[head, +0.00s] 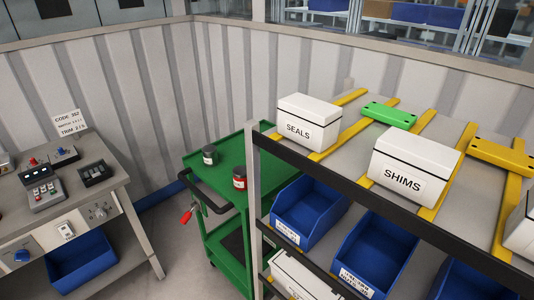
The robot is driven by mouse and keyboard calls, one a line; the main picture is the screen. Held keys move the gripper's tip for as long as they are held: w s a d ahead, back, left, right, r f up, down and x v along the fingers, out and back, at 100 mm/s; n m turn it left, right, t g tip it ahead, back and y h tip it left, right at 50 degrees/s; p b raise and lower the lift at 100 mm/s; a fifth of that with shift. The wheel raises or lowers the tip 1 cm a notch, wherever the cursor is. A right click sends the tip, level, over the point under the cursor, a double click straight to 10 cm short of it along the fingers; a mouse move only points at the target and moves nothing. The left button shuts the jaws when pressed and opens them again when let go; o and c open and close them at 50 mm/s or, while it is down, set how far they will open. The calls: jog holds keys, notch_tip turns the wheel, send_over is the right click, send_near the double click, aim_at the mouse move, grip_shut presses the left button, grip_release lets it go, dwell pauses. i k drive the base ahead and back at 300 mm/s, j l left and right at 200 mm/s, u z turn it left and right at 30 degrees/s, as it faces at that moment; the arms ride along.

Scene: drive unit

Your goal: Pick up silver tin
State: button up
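A small grey tin (210,156) with a pale label stands upright on the top of the green cart (225,150), near its left edge. It looks like the silver tin, though it is small in this view. A dark red tin (239,179) stands on the same top, nearer and to the right, apart from the grey one. My gripper does not show in the head view.
A shelf rack at the right holds boxes marked SEALS (309,124) and SHIMS (412,170), with blue bins (308,212) below. Its post stands close beside the cart. A workbench (105,200) is at the left.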

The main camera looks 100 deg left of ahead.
aim_at(209, 152)
jog(key=u, duration=3.7)
jog(key=z, duration=0.45)
jog(key=i+j+z, duration=0.2)
jog(key=j+z, duration=0.15)
jog(key=j, duration=0.25)
jog(key=i+j+z, duration=0.2)
jog(key=j, duration=0.15)
jog(key=j+z, duration=0.2)
jog(key=j, duration=0.15)
jog(key=i+j, duration=0.1)
jog(key=j, duration=0.35)
jog(key=i+j, duration=0.15)
jog(key=j, duration=0.25)
